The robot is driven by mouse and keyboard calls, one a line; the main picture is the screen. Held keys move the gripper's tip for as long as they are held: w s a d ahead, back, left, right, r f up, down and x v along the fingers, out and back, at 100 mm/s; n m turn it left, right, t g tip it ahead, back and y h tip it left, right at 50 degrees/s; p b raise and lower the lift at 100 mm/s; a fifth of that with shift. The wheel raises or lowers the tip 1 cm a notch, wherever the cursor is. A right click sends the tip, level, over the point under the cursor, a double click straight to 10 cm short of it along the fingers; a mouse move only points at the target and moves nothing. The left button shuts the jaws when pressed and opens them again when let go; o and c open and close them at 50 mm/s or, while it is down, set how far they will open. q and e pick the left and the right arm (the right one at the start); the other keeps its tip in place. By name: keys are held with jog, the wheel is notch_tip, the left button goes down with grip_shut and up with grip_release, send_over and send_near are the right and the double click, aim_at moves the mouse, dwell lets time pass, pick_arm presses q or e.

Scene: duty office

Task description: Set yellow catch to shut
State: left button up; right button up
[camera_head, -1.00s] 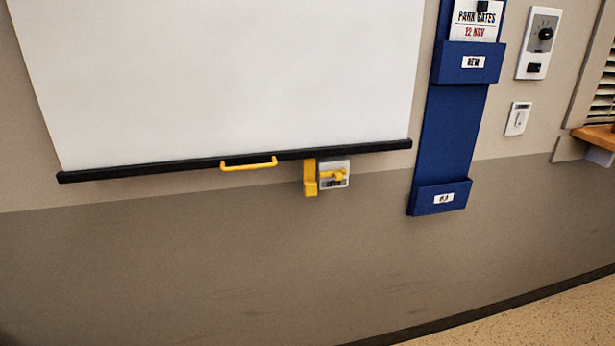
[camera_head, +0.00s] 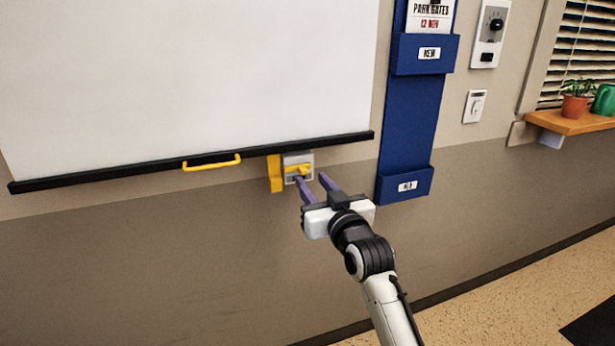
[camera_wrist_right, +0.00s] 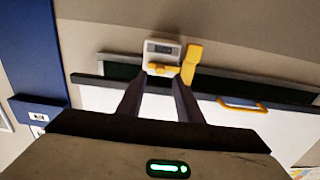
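The yellow catch (camera_head: 299,169) is a small lever on a light grey plate (camera_head: 291,159) under the right end of the screen's black bottom bar. A yellow bracket (camera_head: 275,173) is just left of the plate. In the right wrist view the catch (camera_wrist_right: 163,69) lies across the plate, ahead of the fingertips, with the bracket (camera_wrist_right: 192,62) to its right. My right gripper (camera_head: 312,178) is open, its two purple fingers pointing at the plate, just below and right of the catch. I cannot tell whether they touch it. My left gripper is out of view.
The white screen (camera_head: 190,75) has a yellow pull handle (camera_head: 211,162) on its bottom bar. A blue wall rack (camera_head: 408,120) stands close right of my gripper. A shelf (camera_head: 570,122) with a plant is farther right. The wall below the screen is bare.

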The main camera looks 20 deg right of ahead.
aim_at(305, 172)
jog(key=shift+w, duration=2.15)
grip_shut()
